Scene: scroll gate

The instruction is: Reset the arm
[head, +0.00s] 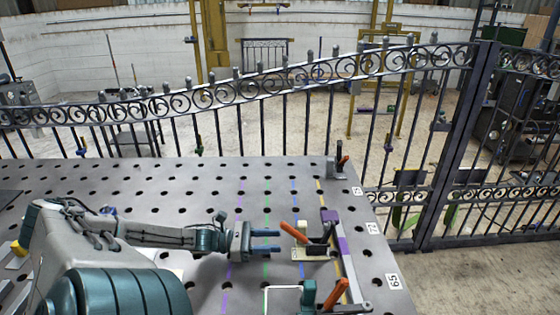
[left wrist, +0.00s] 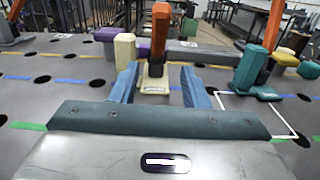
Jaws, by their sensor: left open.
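My left arm comes in from the left over the perforated grey table in the head view. Its left gripper (head: 279,240) is open, with two blue fingers pointing right. In the left wrist view the same gripper (left wrist: 162,84) has its fingers apart and nothing held between them. A toggle clamp with an orange handle (head: 292,231) and a cream base stands just beyond the fingertips. This clamp's orange handle (left wrist: 159,38) shows straight ahead between the fingers in the wrist view. My right gripper is not in view.
A teal clamp (head: 308,295) with an orange handle stands at the table's front, and another clamp (head: 333,168) at the back. Purple blocks and a grey bar (head: 345,258) lie along the right edge. A scrolled iron gate (head: 260,85) stands behind the table (head: 190,185).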

